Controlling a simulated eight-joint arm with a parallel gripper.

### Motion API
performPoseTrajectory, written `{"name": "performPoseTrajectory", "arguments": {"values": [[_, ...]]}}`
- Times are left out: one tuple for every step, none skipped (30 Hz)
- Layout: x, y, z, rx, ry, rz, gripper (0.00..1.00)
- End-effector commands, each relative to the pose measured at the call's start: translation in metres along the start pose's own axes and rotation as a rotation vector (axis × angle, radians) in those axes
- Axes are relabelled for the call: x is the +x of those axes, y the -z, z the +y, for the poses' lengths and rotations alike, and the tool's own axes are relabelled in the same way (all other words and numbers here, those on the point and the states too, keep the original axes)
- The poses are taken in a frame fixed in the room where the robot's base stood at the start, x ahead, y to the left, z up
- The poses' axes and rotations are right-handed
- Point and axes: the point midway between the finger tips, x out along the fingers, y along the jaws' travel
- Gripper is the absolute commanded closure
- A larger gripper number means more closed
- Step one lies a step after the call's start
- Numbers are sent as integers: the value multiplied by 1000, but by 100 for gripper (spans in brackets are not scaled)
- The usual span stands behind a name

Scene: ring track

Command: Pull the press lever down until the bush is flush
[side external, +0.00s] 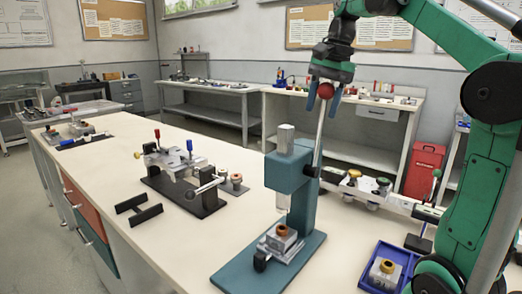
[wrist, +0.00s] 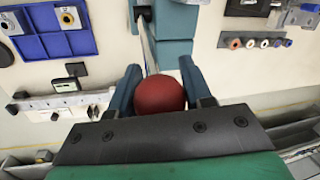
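The teal press (side external: 289,172) stands on its flat base on the bench. Its lever (side external: 319,132) points steeply up and ends in a red ball knob (side external: 326,91). My gripper (side external: 325,97) points down with one finger on each side of the knob. In the wrist view the knob (wrist: 160,95) fills the space between the fingers, with no clear gap. The orange-brown bush (side external: 281,230) sits on a grey metal block (side external: 280,241) under the ram (side external: 283,201) and stands proud of it. The wrist view does not show the bush under the ram.
A blue tray (side external: 364,283) with another block and bush lies right of the press. A dark clamp fixture (side external: 180,187) and a black bracket (side external: 138,211) stand to the left. Coloured knobs line the bench's far edge. The bench between fixture and press is mostly clear.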

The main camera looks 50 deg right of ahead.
Motion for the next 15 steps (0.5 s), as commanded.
{"name": "performPoseTrajectory", "arguments": {"values": [[0, 0, 0, 0, 0, 0, 94], [0, 0, 0, 0, 0, 0, 100], [0, 0, 0, 0, 0, 0, 100], [0, 0, 0, 0, 0, 0, 100], [0, 0, 0, 0, 0, 0, 100], [0, 0, 0, 0, 0, 0, 100], [0, 0, 0, 0, 0, 0, 100], [0, 0, 0, 0, 0, 0, 100], [0, 0, 0, 0, 0, 1, 100], [0, 0, 0, -1, 0, 2, 100], [0, 0, 0, -1, 0, 3, 100], [0, -1, 0, -3, -1, 7, 100], [0, -2, -1, -4, -2, 11, 100], [-1, -3, -1, -6, -3, 16, 100], [-1, -4, -1, -7, -5, 26, 100]]}}
